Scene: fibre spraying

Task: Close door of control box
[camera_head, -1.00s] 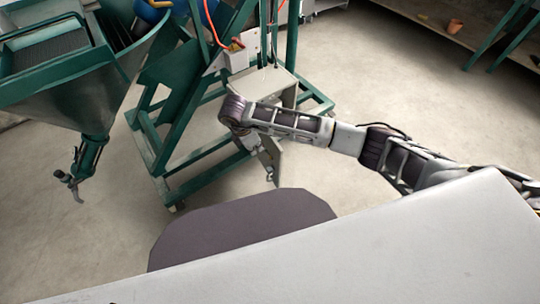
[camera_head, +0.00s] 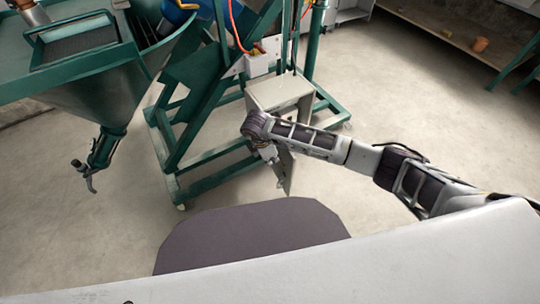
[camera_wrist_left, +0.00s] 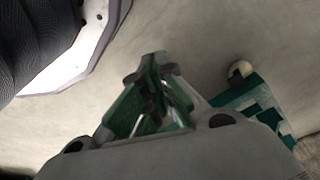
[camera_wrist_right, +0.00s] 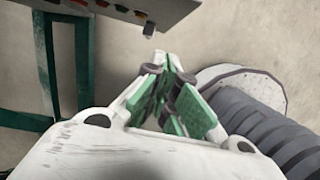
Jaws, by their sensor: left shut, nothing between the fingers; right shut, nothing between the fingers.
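The control box (camera_head: 278,92) is a light grey box on the green frame, partly hidden behind my right forearm. A grey panel that looks like its door (camera_head: 287,173) hangs open, extending toward me just below and right of my right gripper (camera_head: 268,155). My right gripper is shut and empty; contact with the door cannot be told. In the right wrist view a grey panel with coloured buttons (camera_wrist_right: 125,10) lies beyond the shut fingers (camera_wrist_right: 160,65). My left gripper (camera_wrist_left: 152,65) is shut and empty over bare floor, outside the head view.
A green hopper (camera_head: 95,85) with a nozzle (camera_head: 90,172) stands at left. The green frame (camera_head: 205,150) surrounds the box's lower side. An orange hose (camera_head: 233,25) runs above. A shelf (camera_head: 450,35) with a small pot stands at back right. The floor right of the frame is clear.

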